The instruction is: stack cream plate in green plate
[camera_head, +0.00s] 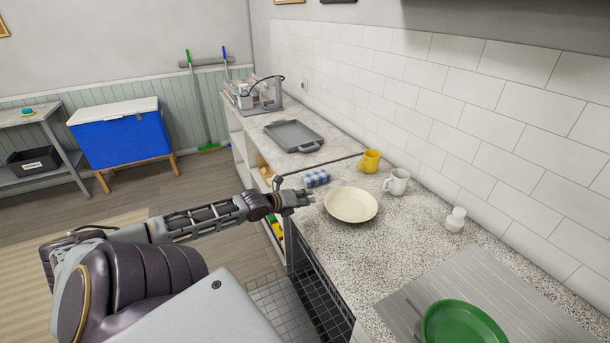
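The cream plate (351,205) lies flat on the speckled counter, near the middle of the head view. The green plate (462,325) lies on a grey striped board at the lower right, partly cut off by the frame's bottom edge. The two plates are well apart. My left gripper (308,197) points right, just left of the cream plate's rim, close to it. Whether it touches the rim, and whether its fingers are open, is too small to tell. My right gripper is not in view.
A blue ribbed item (316,178) sits close behind my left gripper. A yellow mug (370,161), a white mug (397,181) and a white bottle (456,219) stand along the wall side. A grey tray (293,136) lies farther back. The counter (390,250) between the plates is clear.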

